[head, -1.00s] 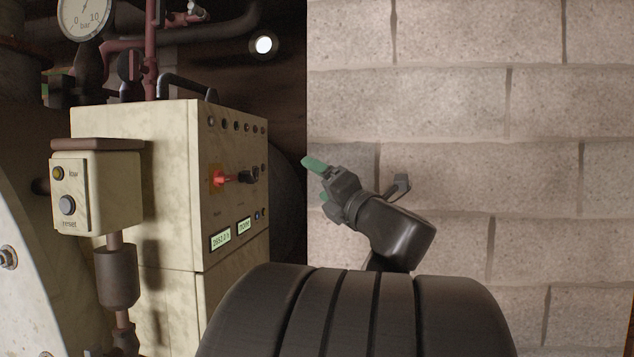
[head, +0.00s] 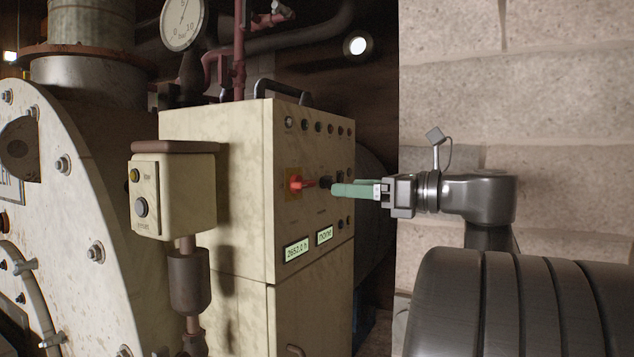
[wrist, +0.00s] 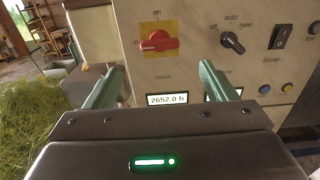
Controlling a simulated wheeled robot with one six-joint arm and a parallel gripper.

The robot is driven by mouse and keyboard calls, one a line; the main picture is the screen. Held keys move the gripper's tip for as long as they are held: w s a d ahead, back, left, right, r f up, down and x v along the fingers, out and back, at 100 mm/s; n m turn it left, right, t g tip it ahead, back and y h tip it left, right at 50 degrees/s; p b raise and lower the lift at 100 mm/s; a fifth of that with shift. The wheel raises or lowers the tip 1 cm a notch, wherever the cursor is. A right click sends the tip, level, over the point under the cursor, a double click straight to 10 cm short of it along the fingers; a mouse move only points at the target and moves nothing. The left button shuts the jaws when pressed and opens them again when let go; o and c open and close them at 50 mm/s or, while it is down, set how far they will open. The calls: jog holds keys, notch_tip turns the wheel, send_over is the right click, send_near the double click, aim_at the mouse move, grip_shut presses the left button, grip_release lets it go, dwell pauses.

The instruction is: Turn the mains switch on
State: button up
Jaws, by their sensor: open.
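The mains switch (head: 297,184) is a red rotary knob on a yellow plate on the front of the cream control cabinet. In the wrist view the mains switch (wrist: 160,43) is seen face on, its handle lying roughly crosswise, with "on" marked above it. My gripper (head: 335,190) has green fingers pointing at the panel, just right of the switch in the head view. In the wrist view my gripper (wrist: 160,72) is open and empty, its fingertips spread on either side below the knob. I cannot tell how far the fingertips are from the panel.
A black auto/off/hand selector (wrist: 232,42) and a black rocker switch (wrist: 282,37) sit right of the mains switch. A lit hours display (wrist: 167,99) is below it. A cream reset box (head: 173,192) stands on a post left of the cabinet. A block wall (head: 520,90) is at the right.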

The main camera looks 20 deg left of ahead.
aim_at(309, 185)
jog(key=a, duration=0.3)
jog(key=a+p, duration=0.1)
jog(key=a, duration=0.4)
jog(key=shift+w+a+p, duration=0.3)
jog(key=shift+w, duration=0.05)
jog(key=c, duration=1)
